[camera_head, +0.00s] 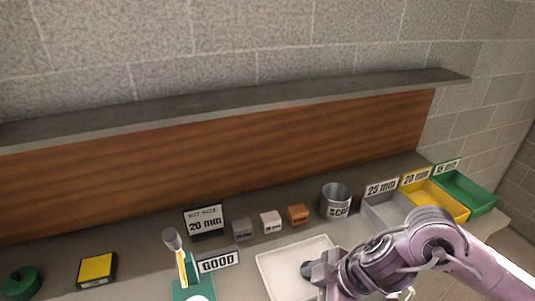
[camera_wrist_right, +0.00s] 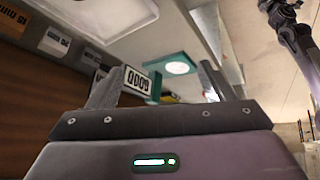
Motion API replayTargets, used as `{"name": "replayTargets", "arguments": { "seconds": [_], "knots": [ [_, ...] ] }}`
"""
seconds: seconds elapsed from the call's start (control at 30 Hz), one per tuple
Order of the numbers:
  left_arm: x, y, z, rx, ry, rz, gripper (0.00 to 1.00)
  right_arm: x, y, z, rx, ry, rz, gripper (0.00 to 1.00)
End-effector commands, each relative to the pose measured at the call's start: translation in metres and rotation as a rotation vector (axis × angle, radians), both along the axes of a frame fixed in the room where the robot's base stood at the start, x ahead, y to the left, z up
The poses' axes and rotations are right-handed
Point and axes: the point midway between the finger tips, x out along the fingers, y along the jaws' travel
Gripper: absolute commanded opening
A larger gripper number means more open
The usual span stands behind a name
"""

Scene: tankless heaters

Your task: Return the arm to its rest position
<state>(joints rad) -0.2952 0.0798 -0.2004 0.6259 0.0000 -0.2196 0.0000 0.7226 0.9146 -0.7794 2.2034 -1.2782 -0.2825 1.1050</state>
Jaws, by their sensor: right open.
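My right arm (camera_head: 435,245) reaches in from the right in the head view, bent over the front of the bench. Its gripper (camera_head: 314,272) is above the right part of a white tray (camera_head: 278,262). In the right wrist view the gripper (camera_wrist_right: 160,82) has its two fingers wide apart with nothing held between them. The GOOD sign (camera_wrist_right: 137,80) and a green stand (camera_wrist_right: 178,66) show beyond the fingers. A dark arm part, seemingly of my left arm (camera_wrist_right: 296,40), shows at the top right of the wrist view; its jaw state is unclear.
Grey (camera_head: 383,217), yellow (camera_head: 440,205) and green (camera_head: 467,191) bins stand at the right. A grey scrap bucket (camera_head: 335,203) and three small blocks (camera_head: 271,221) stand behind the tray. A 20 mm sign (camera_head: 205,223), yellow-topped box (camera_head: 97,269) and green round piece (camera_head: 20,284) are left.

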Motion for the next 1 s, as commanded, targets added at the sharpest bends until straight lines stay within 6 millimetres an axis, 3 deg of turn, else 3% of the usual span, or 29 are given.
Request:
{"name": "replayTargets", "arguments": {
  "seconds": [0.3,0.43,0.53,0.67,0.8,1.0],
  "knots": [
    [-0.009,0.001,-0.001,0.001,0.013,0.0,0.36,0.01,0.072,0.022,0.218,-0.218,-0.076,0.75],
    [-0.011,0.001,-0.001,0.002,0.017,0.0,0.36,0.024,0.08,0.039,0.299,-0.301,-0.261,0.75],
    [-0.01,0.001,-0.001,0.001,0.016,0.0,0.36,0.034,0.059,0.04,0.3,-0.308,-0.467,0.75],
    [-0.009,0.001,-0.001,0.002,0.015,0.0,0.36,0.031,0.009,0.017,0.221,-0.224,-0.739,0.75],
    [-0.008,0.001,-0.001,0.002,0.013,0.0,0.36,0.007,-0.039,-0.017,0.108,-0.081,-0.944,0.75],
    [-0.007,0.0,-0.001,0.001,0.01,0.0,0.36,-0.043,-0.086,-0.057,-0.032,0.133,-1.124,0.75]
  ]
}}
